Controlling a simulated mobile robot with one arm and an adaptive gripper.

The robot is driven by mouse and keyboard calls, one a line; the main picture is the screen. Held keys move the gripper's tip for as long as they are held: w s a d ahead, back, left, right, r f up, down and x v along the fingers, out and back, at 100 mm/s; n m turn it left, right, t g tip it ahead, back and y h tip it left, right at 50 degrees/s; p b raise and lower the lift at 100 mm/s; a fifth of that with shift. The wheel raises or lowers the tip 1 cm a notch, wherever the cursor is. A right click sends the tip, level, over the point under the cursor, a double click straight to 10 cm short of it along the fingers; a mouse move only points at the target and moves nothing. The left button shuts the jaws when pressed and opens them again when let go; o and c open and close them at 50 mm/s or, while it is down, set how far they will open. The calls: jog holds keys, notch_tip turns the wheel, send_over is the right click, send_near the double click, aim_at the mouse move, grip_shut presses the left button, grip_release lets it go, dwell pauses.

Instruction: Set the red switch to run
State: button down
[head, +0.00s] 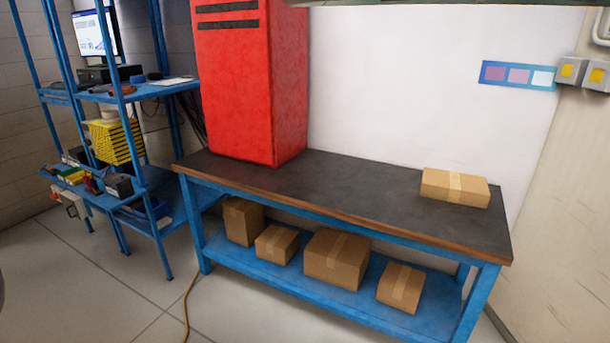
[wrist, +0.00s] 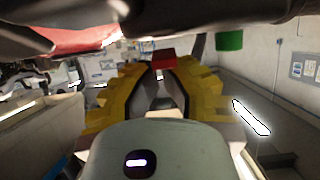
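A small red block (wrist: 163,58), possibly the red switch, shows at the far end of the gap between my fingertips in the wrist view. Its markings and position are too small to read. My gripper (wrist: 163,75) has yellow fingers with dark inner pads, and a gap shows between them. I cannot tell whether either finger touches the red block. Neither my gripper nor a red switch shows in the head view.
In the head view, a workbench (head: 350,190) bears a red cabinet (head: 245,90) and a cardboard box (head: 455,187). Blue shelving (head: 160,88) stands left.

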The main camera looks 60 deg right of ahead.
jog(key=shift+p, duration=0.3)
jog(key=shift+d, duration=0.15)
jog(key=shift+w+d+f+b, duration=0.1)
jog(key=shift+w+d+b, duration=0.05)
jog(key=shift+d+b, duration=0.45)
